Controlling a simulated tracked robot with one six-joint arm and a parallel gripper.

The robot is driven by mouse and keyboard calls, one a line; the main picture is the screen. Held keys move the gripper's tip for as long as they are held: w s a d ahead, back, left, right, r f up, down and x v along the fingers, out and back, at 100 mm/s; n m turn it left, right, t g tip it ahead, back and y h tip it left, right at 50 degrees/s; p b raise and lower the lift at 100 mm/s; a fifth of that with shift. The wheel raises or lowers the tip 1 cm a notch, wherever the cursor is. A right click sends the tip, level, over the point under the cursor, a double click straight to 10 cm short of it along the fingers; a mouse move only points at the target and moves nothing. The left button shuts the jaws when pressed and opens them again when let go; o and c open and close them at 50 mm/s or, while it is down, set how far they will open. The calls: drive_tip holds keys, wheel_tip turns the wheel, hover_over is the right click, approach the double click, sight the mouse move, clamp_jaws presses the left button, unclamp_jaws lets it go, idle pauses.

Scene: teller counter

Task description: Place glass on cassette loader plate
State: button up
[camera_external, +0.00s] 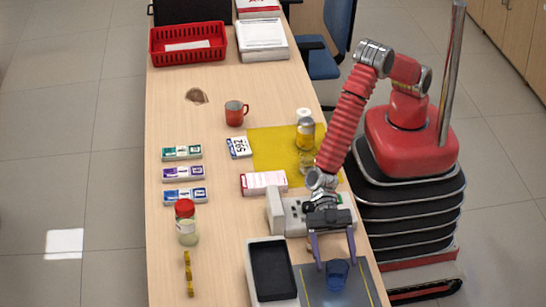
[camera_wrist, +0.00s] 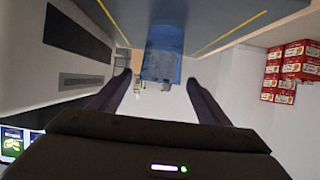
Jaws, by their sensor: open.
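The blue see-through glass (camera_external: 337,275) stands upright on the grey-blue plate with yellow lines (camera_external: 312,290) at the front of the counter. My gripper (camera_external: 334,258) is open, its two fingers apart just behind the glass. In the wrist view, which looks upside down, the glass (camera_wrist: 162,58) shows between and beyond the fingertips (camera_wrist: 157,80), with a gap at each side. The plate (camera_wrist: 215,14) spans the top of that view. The glass appears to rest on it.
A black-topped tray (camera_external: 272,272) lies left of the plate. A grey device (camera_external: 285,215) sits behind it, under my arm. A red-lidded jar (camera_external: 186,222) and yellow mat (camera_external: 270,148) with jars are farther off. A red mug (camera_external: 236,112) stands beyond.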

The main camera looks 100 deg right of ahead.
drive_tip(key=v, duration=0.9)
idle(0.7)
